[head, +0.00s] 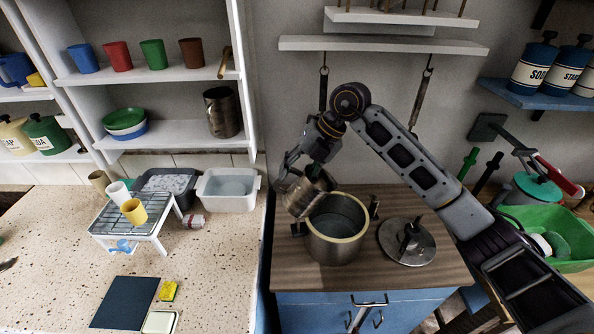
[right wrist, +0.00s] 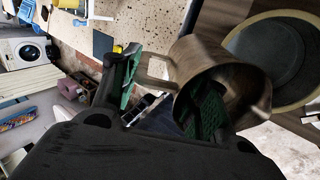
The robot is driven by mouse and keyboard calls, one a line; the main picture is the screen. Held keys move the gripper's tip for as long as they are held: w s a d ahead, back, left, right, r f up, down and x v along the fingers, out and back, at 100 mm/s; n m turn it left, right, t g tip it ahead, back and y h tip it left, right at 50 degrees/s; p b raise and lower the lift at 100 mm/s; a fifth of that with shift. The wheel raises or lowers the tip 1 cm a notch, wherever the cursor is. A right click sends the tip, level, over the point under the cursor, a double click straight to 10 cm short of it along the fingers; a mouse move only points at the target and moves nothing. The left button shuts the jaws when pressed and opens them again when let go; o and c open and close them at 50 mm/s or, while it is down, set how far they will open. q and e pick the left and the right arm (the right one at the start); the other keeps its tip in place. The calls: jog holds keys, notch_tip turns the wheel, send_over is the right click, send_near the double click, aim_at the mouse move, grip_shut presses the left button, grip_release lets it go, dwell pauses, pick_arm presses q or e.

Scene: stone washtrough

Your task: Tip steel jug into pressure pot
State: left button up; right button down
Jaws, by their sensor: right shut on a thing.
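The steel jug (head: 304,194) is held tilted at the upper left rim of the pressure pot (head: 338,247). My right gripper (head: 312,165) is shut on the jug. In the right wrist view, the jug (right wrist: 214,62) has its handle between my fingers (right wrist: 165,88), and one green-padded finger overlaps its mouth. The pot (right wrist: 233,42) is beside the jug there, open, with a pale rim and a grey inside. It stands upright on the wooden top. Whether the jug touches the rim, and what it holds, I cannot tell. My left gripper is out of view.
The pot's lid (head: 407,250) lies right of the pot on the wooden cabinet top (head: 300,274). A wire rack (head: 130,220) with cups and a white basin (head: 228,198) stand on the speckled counter to the left. A green tub (head: 570,225) is at the right. A white shelf (head: 384,46) hangs above.

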jog(key=shift+a+h+p, duration=0.4)
jog(key=shift+h+p, duration=0.2)
jog(key=shift+p, duration=0.15)
jog(key=shift+a+f+h+p, duration=0.2)
jog(key=shift+f+h+p, duration=0.1)
jog(key=shift+h, duration=0.1)
jog(key=shift+a+f+h, duration=0.15)
jog(key=shift+f+h, duration=0.05)
jog(key=shift+h, duration=0.1)
jog(key=shift+s+f, duration=0.1)
jog(key=shift+f, duration=0.05)
